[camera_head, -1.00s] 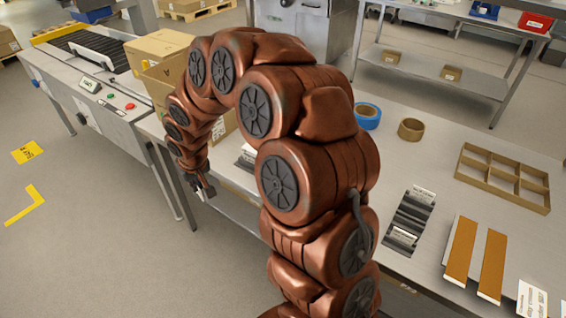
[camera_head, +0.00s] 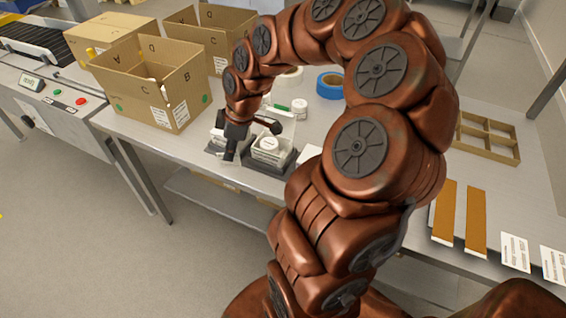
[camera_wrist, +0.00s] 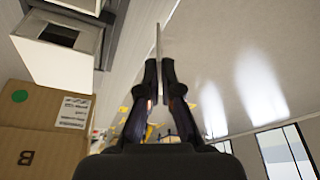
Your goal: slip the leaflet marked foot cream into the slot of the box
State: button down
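My gripper (camera_head: 236,140) is over the bench near its left front edge, beside small white boxes. In the wrist view my gripper (camera_wrist: 160,75) has its fingers closed on a thin leaflet (camera_wrist: 158,38), seen edge-on; its marking cannot be read. A white box (camera_wrist: 60,60) with a dark rectangular opening stands at the upper left of the wrist view, apart from the leaflet. In the head view a white box (camera_head: 268,160) with a round-lidded jar stands just right of the gripper. Another white piece beside the gripper is partly hidden.
Open cardboard boxes (camera_head: 150,85) stand behind and left of the gripper; one (camera_wrist: 40,140) shows in the wrist view. Blue tape (camera_head: 330,84), a divided tray (camera_head: 488,138) and brown-topped strips (camera_head: 445,210) lie on the bench. White papers (camera_head: 515,252) lie at right.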

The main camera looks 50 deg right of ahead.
jog(key=s+d+r+n+g+b, duration=0.1)
jog(key=s+d+r+n+g, duration=0.1)
jog(key=s+n, duration=0.6)
jog(key=s+d+r+n+g+b, duration=0.1)
jog(key=s+d+r+n, duration=0.2)
jog(key=s, duration=0.8)
jog(key=n+p, duration=0.2)
jog(key=p, duration=0.2)
send_over(284, 141)
jog(key=s+a, duration=0.2)
jog(key=a, duration=0.1)
jog(key=shift+s+d+f+y, duration=0.15)
jog(key=shift+f+y, duration=0.25)
jog(key=shift+f, duration=0.45)
jog(key=shift+f+p, duration=0.3)
jog(key=shift+f, duration=1.3)
jog(key=shift+f+b, duration=0.6)
jog(key=shift+f, duration=0.1)
